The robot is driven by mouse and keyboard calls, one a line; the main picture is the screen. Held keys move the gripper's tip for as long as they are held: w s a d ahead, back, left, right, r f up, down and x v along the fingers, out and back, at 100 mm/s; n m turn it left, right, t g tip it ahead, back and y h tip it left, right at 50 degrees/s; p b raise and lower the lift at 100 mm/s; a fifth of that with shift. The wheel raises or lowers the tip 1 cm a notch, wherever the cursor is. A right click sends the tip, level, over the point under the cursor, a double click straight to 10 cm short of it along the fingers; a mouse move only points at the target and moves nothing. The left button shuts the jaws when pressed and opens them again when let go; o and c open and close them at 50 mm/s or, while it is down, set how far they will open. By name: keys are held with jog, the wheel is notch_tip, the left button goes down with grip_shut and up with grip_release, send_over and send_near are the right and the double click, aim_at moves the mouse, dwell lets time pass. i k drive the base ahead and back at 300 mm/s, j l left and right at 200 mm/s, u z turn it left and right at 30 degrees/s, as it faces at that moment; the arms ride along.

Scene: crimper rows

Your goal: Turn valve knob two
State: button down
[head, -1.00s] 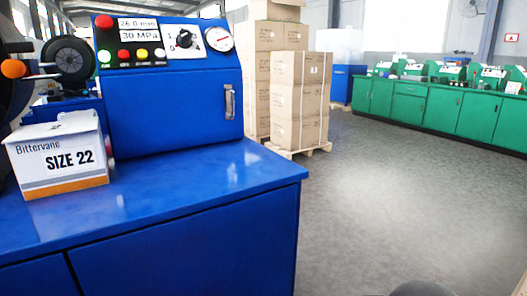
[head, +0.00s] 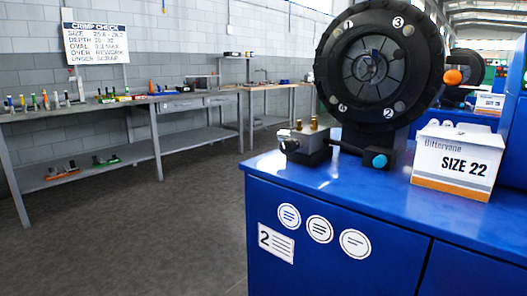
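On the blue cabinet (head: 268,200) at right in the head view stands a small grey and black valve block (head: 308,152). It has two brass fittings on top and a rounded metal part on its left side. A dark bar reaches from the block to a teal round end (head: 379,161) below the crimper's large black ring (head: 334,64). The ring face carries the numbers 1 to 4. A plate marked 2 (head: 276,242) is on the cabinet front. I cannot tell which part is valve knob two. My gripper is not in view.
A white Bittervane SIZE 22 box (head: 450,163) stands on the cabinet top, right of the ring. A long workbench (head: 100,106) with small tools runs along the grey wall. A crimp check sign (head: 96,43) hangs above it. Grey floor (head: 170,235) between bench and cabinet is clear.

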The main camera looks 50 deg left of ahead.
aim_at(288, 147)
jog(key=u, duration=1.7)
